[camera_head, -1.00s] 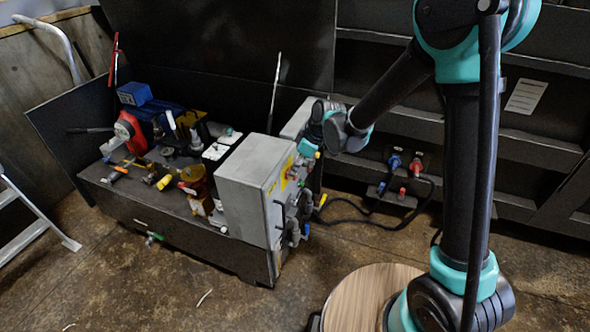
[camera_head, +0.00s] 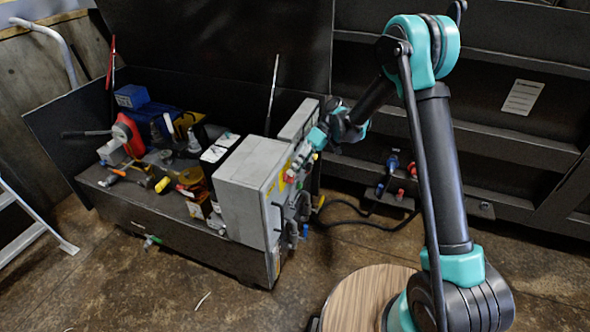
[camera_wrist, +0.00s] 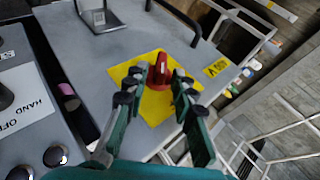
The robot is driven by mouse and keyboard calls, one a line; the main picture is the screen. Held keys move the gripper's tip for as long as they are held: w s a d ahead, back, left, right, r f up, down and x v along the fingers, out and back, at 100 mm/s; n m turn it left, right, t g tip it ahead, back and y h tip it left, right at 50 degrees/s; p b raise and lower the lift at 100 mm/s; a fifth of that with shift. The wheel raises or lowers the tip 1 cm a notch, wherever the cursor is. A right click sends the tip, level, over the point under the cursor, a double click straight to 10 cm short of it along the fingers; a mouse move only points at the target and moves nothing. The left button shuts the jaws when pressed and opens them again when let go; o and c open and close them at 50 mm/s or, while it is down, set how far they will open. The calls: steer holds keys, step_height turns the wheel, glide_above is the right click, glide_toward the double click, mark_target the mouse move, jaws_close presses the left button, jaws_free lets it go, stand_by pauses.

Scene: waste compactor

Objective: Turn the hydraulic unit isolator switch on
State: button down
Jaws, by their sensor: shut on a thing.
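The red isolator switch (camera_wrist: 158,69) is a knob on a yellow square plate (camera_wrist: 135,79) on a grey panel in the wrist view. My gripper (camera_wrist: 158,85) has its fingers on either side of the knob and is shut on it. In the head view my gripper (camera_head: 300,158) is at the right face of the grey control box (camera_head: 246,190). The arm partly hides that face and the knob is hard to make out there.
A panel with a black selector marked HAND and OFF (camera_wrist: 35,108) is at left in the wrist view. Cables and sockets (camera_head: 390,170) lie behind my arm. A bench (camera_head: 170,240) carries pump parts.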

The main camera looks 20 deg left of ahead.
steer(key=shift+w+f+g, duration=0.1)
steer(key=shift+f+g, duration=0.1)
steer(key=shift+g, duration=0.4)
steer(key=c, duration=1.6)
jaws_free()
step_height(320, 180, up, 10)
